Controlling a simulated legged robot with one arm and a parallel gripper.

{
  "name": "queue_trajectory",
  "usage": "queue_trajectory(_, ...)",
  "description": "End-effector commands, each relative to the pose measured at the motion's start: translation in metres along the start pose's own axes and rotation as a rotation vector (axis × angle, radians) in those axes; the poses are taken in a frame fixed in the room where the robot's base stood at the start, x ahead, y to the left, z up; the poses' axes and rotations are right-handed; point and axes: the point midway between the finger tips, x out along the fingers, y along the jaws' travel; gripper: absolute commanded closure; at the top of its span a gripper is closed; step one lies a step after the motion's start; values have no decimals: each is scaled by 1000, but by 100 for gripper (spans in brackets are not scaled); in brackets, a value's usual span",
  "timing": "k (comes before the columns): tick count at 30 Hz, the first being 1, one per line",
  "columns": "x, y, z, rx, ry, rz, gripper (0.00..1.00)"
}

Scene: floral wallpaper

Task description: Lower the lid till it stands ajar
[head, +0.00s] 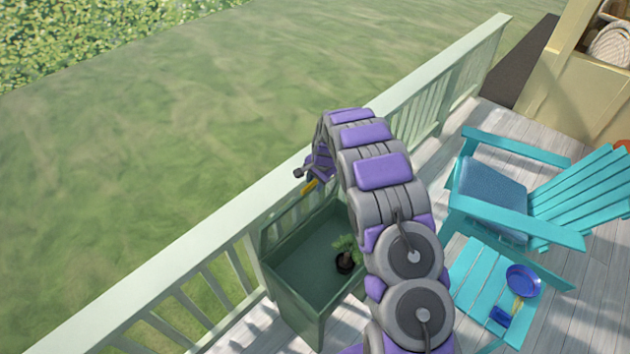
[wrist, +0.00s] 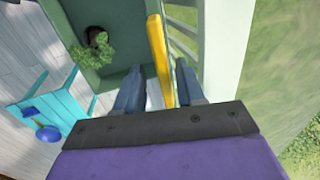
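A dark green box (head: 318,318) stands beside the railing with its top open. Its raised lid (head: 288,217) appears to stand up on the railing side. A yellow bar, seemingly the lid's handle (wrist: 159,55), shows in the wrist view and partly beside my gripper in the head view (head: 309,186). My gripper (wrist: 160,88) is open, with one finger on each side of the yellow bar. The bar is nearer the right finger; contact is unclear. My arm hides part of the box's right side in the head view.
A small potted plant (head: 345,262) sits inside the box. A pale green railing (head: 190,262) runs close behind it. A turquoise chair (head: 530,228) and small table (head: 478,280) with a blue bowl (head: 523,280) stand to the right.

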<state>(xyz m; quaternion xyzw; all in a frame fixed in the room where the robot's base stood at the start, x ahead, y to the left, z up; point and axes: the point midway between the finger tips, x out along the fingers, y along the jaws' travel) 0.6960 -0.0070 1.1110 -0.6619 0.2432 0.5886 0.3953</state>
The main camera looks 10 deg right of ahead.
Motion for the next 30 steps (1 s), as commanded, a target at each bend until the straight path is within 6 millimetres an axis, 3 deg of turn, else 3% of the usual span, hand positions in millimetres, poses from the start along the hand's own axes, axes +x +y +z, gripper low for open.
queue_trajectory(11, 5, -2, 2, -2, 1, 0, 63)
queue_trajectory(22, 4, 0, -2, 0, 0, -2, 98)
queue_trajectory(30, 4, -1, -2, -1, 3, -2, 100)
